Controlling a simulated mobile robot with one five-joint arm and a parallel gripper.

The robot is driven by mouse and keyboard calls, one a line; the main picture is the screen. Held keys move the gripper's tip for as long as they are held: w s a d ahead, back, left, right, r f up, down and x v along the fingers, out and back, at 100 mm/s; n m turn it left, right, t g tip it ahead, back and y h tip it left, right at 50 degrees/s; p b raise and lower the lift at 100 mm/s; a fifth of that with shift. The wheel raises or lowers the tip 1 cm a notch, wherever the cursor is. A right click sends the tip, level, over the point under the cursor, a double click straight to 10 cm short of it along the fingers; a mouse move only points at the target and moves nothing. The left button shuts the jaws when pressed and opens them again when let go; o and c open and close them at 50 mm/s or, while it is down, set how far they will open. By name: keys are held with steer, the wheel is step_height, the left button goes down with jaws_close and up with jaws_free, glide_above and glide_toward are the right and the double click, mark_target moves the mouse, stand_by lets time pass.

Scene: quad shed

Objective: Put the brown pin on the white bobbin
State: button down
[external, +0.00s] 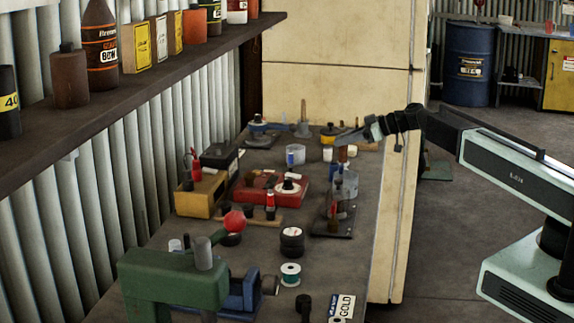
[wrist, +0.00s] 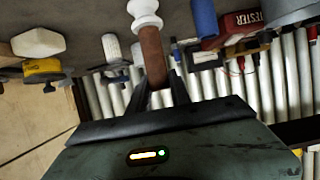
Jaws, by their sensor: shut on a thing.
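The brown pin (wrist: 152,55) is held between the fingers of my gripper (wrist: 158,80), which are shut on its near end. Its far end meets the white bobbin (wrist: 144,10) in the wrist view, in line with it. I cannot tell whether they touch or one is only in front of the other. The bobbin's far end is cut off by the top edge. In the external view my gripper (external: 345,138) is over the right side of the bench, with the brown pin (external: 343,155) below it. The bobbin is hard to make out there.
Small parts crowd around my gripper, with a clear grey container (external: 346,184) just below. A red tester box (external: 270,188) lies to the left. The cream cabinet (external: 335,50) rises behind the bench.

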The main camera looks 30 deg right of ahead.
steer(key=c, duration=1.2)
jaws_free()
steer(key=shift+s+d+r, duration=0.15)
steer(key=shift+s+r, duration=0.05)
steer(key=shift+r, duration=0.15)
steer(key=p+v, duration=0.5)
steer(key=v, duration=0.7)
steer(key=s+a+f+m+g+h, duration=0.3)
steer(key=s+a+f+g, duration=0.3)
steer(key=s+a+f, duration=0.3)
steer(key=s+d+f+m+g+h, duration=0.1)
steer(key=s+f+m+h, duration=0.1)
steer(key=s, duration=0.1)
steer(key=s+d+f+m+g+h, duration=0.1)
steer(key=s+f+m+h, duration=0.1)
steer(key=s, duration=0.2)
steer(key=s+d+f+m+g+h, duration=0.1)
steer(key=s+d+f+m+h, duration=0.1)
steer(key=s, duration=0.1)
steer(key=shift+s+g+h, duration=0.3)
steer(key=shift+s, duration=0.05)
